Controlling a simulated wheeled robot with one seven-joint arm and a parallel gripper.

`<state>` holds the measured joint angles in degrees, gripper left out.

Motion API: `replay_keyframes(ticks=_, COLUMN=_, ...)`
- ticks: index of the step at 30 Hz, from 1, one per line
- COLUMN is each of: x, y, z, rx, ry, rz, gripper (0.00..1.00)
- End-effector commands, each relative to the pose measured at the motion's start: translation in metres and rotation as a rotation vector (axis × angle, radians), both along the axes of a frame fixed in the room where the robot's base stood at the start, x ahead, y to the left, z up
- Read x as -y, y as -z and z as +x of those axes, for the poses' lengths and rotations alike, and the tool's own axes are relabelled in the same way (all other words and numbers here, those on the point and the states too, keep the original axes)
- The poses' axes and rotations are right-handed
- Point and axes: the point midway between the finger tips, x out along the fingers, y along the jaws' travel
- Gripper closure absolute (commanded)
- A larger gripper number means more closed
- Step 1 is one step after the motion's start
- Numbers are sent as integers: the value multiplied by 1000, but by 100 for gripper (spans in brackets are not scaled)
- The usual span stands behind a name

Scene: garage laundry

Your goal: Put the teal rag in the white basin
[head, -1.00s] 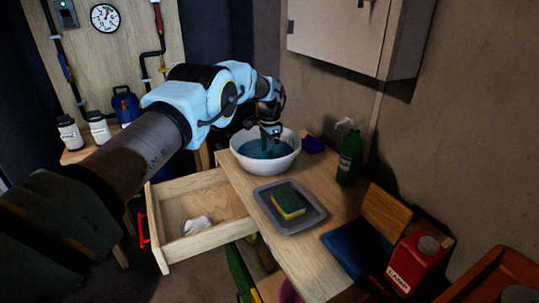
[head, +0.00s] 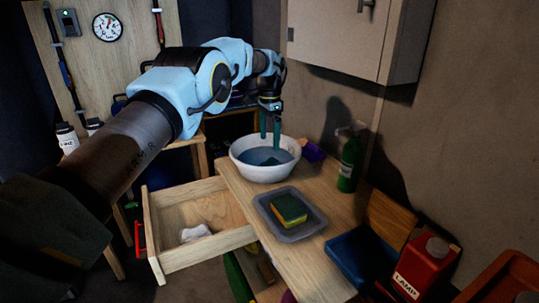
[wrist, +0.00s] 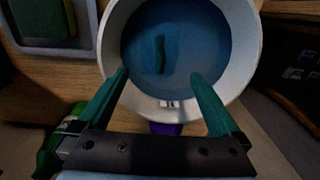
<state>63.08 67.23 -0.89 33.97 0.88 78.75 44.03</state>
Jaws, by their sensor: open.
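The white basin (head: 239,158) stands on the wooden bench top; its bluish inside fills much of the wrist view, ringed by its pale rim (wrist: 240,30). A narrow dark teal piece, apparently the teal rag (wrist: 160,54), lies inside the basin, apart from my fingers. In the head view it is a faint darker patch (head: 270,161) on the basin's floor. My gripper (head: 270,142) points down above the basin with its teal fingers spread. In the wrist view the gripper (wrist: 160,73) has nothing between its fingertips.
A grey tray (head: 265,208) with a green and yellow sponge (head: 289,209) sits in front of the basin. A green bottle (head: 349,164) stands to the right, and a purple item (head: 313,152) lies beside the rim. An open drawer (head: 205,259) holds a white cloth (head: 195,232).

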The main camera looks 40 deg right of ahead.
Motion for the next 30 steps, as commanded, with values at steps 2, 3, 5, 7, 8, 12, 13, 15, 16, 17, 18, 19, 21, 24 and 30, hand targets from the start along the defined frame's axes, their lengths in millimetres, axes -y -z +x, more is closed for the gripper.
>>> replay_keyframes(ticks=2, x=0, y=-10, z=0, rx=1, ry=0, rz=-1, gripper=0)
replay_keyframes(ticks=3, x=1, y=-14, z=0, rx=0, ry=0, rz=-2, gripper=0)
replay_keyframes(ticks=5, x=0, y=-19, z=0, rx=-1, ry=0, rz=0, gripper=0)
replay_keyframes(ticks=7, x=0, y=-22, z=0, rx=-1, ry=0, rz=0, gripper=0)
replay_keyframes(ticks=8, x=0, y=-23, z=0, rx=0, ry=0, rz=0, gripper=0)
replay_keyframes(ticks=12, x=0, y=-24, z=0, rx=-1, ry=0, rz=0, gripper=0)
replay_keyframes(ticks=13, x=0, y=-24, z=0, rx=-1, ry=0, rz=0, gripper=0)
replay_keyframes(ticks=15, x=-1, y=-24, z=2, rx=0, ry=-4, rz=0, gripper=0)
replay_keyframes(ticks=16, x=-3, y=-25, z=4, rx=0, ry=-11, rz=0, gripper=0)
replay_keyframes(ticks=17, x=-7, y=-26, z=9, rx=0, ry=-23, rz=0, gripper=0)
replay_keyframes(ticks=18, x=-13, y=-29, z=17, rx=1, ry=-48, rz=-3, gripper=0)
replay_keyframes(ticks=19, x=-20, y=-31, z=26, rx=3, ry=-73, rz=-4, gripper=0)
replay_keyframes(ticks=21, x=-46, y=-37, z=52, rx=4, ry=-154, rz=-9, gripper=0)
replay_keyframes(ticks=24, x=-99, y=-48, z=94, rx=11, ry=-313, rz=-22, gripper=0)
replay_keyframes(ticks=30, x=-236, y=-62, z=148, rx=24, ry=-664, rz=-48, gripper=0)
